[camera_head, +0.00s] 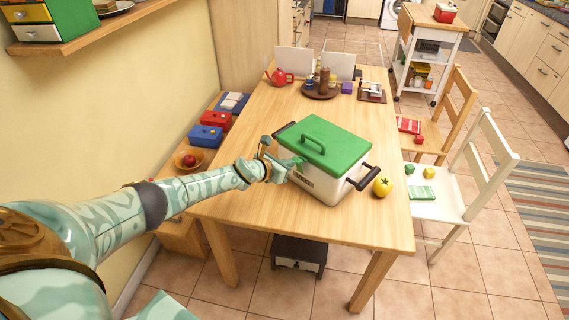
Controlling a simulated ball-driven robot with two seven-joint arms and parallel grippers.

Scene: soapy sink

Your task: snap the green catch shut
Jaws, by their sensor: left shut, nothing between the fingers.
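A cream box (327,187) with a green lid (323,146) stands on the wooden table. The lid lies on the box and has a green handle on top and dark handles at the box's ends. The green catch (299,160) shows in part at the box's front left side, just below the lid's edge. My left gripper (286,166) is shut and empty, right at the catch. I cannot tell if it touches the catch, or whether the catch is fastened. My right gripper is not in view.
A yellow tomato (382,187) sits just right of the box. A brown tray (320,92) with bottles and a red teapot (279,76) stand at the back. The table's front is clear. A white chair (452,190) stands at right; blue and red boxes (206,135) lie at left.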

